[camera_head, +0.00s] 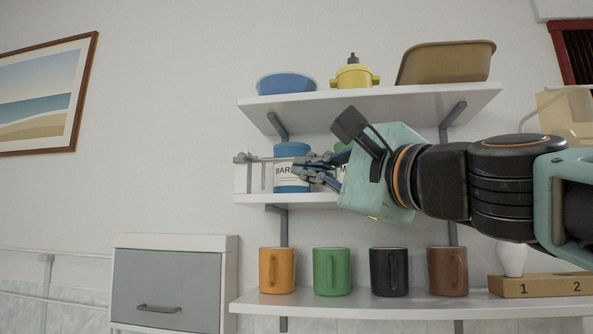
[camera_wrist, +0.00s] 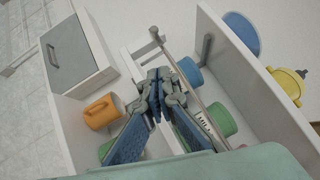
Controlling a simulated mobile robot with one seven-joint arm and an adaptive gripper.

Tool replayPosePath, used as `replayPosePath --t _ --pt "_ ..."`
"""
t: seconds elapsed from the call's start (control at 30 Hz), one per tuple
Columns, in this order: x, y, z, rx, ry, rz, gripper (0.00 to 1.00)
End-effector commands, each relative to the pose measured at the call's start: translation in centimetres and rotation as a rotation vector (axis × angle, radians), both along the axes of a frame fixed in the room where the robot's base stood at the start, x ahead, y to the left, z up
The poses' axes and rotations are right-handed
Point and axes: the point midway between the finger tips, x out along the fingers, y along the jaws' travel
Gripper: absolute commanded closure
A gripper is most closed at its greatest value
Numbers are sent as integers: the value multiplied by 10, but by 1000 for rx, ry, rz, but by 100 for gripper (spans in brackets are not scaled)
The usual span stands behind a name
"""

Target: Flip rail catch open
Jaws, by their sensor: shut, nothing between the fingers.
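A thin grey rail (camera_wrist: 190,83) runs along the front of the middle shelf, before the jars. A small grey catch (camera_head: 243,158) sits at the rail's left end, by a white end panel; what seems to be the same part shows in the wrist view (camera_wrist: 152,42). I cannot tell its exact position. My gripper (camera_head: 300,170) is shut and empty, in front of the blue-lidded jar (camera_head: 290,150) and to the right of the catch. In the wrist view its fingertips (camera_wrist: 156,88) are beside the rail and apart from the catch. The gripper partly hides a green-lidded jar (camera_wrist: 220,119).
The top shelf (camera_head: 370,100) holds a blue bowl (camera_head: 286,83), a yellow pot (camera_head: 355,77) and a brown tub (camera_head: 446,62). Several mugs stand on the lower shelf (camera_head: 400,304), including an orange one (camera_head: 276,270). A grey-fronted cabinet (camera_head: 172,280) stands lower left. Wall space left of the catch is clear.

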Motion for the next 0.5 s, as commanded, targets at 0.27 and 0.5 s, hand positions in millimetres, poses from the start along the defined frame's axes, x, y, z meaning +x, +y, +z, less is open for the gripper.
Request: replayPosePath --t 0.27,0.5 --pt "41 31 11 -2 4 2 100" --pt "76 56 22 -1 3 2 100"
